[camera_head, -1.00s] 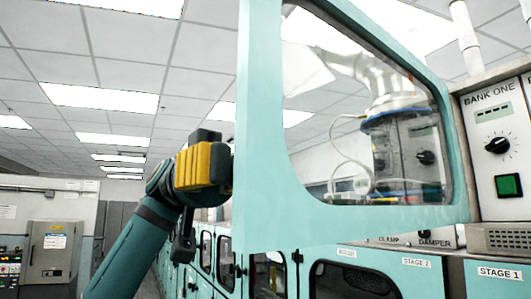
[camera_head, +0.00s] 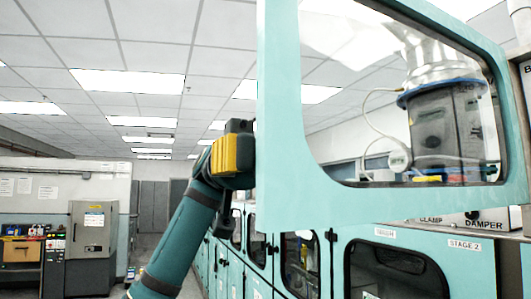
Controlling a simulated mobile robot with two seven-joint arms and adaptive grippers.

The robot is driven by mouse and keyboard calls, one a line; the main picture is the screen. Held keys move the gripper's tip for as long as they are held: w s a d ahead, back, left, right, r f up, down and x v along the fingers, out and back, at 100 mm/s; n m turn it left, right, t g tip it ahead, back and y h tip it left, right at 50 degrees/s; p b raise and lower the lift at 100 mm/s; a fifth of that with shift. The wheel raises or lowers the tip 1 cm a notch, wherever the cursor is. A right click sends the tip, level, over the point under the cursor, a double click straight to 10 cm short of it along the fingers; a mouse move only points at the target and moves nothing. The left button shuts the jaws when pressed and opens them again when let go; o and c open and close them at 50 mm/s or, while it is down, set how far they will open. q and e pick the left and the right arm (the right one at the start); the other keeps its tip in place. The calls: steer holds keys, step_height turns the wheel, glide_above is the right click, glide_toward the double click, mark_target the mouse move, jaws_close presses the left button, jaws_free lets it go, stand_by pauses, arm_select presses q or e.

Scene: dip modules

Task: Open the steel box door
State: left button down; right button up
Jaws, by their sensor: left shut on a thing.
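The teal door (camera_head: 283,160) with a large rounded window stands swung out in front of me, filling the upper right. Its near edge runs vertically through the middle of the view. My left gripper (camera_head: 246,154), dark with a yellow part behind it, is shut at this edge. Its fingertips and the handle or edge they grip are hidden behind the door frame. My left arm rises from the bottom left to it. My right gripper is not in view. Through the window I see a metal duct and a grey unit with a blue rim.
A row of teal cabinets (camera_head: 345,235) with dark windows runs below and behind the door. A grey cabinet (camera_head: 92,245) stands at the far left beside shelves with coloured items. The aisle between looks clear.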

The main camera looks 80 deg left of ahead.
arm_select(q)
steer(key=c, duration=0.6)
jaws_free()
steer(key=shift+d, duration=0.1)
steer(key=s+a, duration=0.2)
steer(key=a, duration=1)
steer(key=shift+s, duration=0.1)
